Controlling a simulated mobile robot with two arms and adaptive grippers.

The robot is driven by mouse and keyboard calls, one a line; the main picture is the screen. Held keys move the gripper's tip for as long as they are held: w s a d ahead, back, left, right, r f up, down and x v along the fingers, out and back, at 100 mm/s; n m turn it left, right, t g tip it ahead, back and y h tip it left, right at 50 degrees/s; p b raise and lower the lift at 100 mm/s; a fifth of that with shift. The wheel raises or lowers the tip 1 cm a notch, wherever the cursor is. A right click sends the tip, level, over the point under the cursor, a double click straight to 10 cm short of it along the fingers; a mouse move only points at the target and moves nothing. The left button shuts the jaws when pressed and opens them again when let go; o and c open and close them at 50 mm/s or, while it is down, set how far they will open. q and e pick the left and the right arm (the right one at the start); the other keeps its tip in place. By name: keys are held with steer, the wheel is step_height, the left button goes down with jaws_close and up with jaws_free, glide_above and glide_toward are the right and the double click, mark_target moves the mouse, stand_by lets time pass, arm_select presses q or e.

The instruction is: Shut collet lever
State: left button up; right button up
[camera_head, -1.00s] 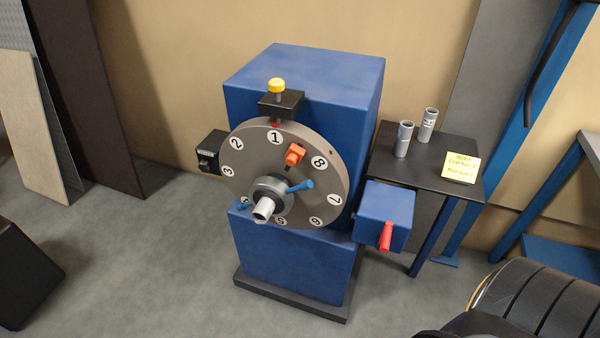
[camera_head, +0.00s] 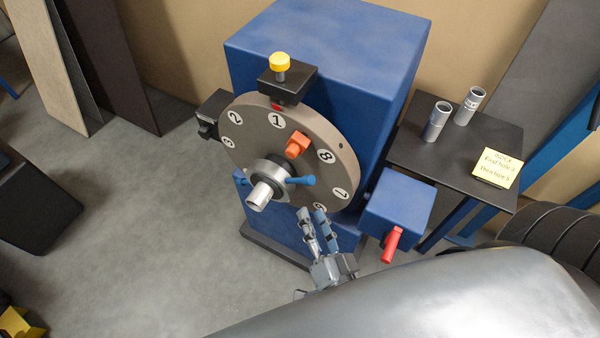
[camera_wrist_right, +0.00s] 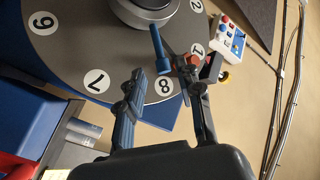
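The collet lever (camera_head: 301,182) is a blue handle that sticks out to the right from the silver hub (camera_head: 264,180) on the grey numbered dial (camera_head: 240,135). It also shows in the right wrist view, where the lever (camera_wrist_right: 160,50) appears between the two fingers. My right gripper (camera_head: 312,212) is just below the lever in the head view, with its fingers pointing up at it and a small gap between. In the right wrist view the right gripper (camera_wrist_right: 176,62) has its fingers spread and holds nothing. My left gripper is not in view.
An orange block (camera_head: 297,145) sits on the dial above the lever. A blue box (camera_head: 397,207) with a red handle (camera_head: 391,244) stands close to the right of my gripper. A dark table (camera_head: 455,145) holds two grey cylinders and a yellow note.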

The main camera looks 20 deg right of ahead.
mark_target(300, 181)
steer(key=w, duration=0.3)
steer(key=w+p, duration=0.1)
steer(key=w, duration=0.2)
steer(key=w+d+p, duration=0.1)
steer(key=w, duration=0.3)
steer(key=shift+w+d, duration=0.1)
steer(key=shift+w, duration=0.4)
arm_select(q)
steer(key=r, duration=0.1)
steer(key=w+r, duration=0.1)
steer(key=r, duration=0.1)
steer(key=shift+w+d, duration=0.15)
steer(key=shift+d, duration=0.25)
arm_select(e)
steer(key=shift+f, duration=0.1)
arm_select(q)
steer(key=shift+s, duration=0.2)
arm_select(e)
jaws_close()
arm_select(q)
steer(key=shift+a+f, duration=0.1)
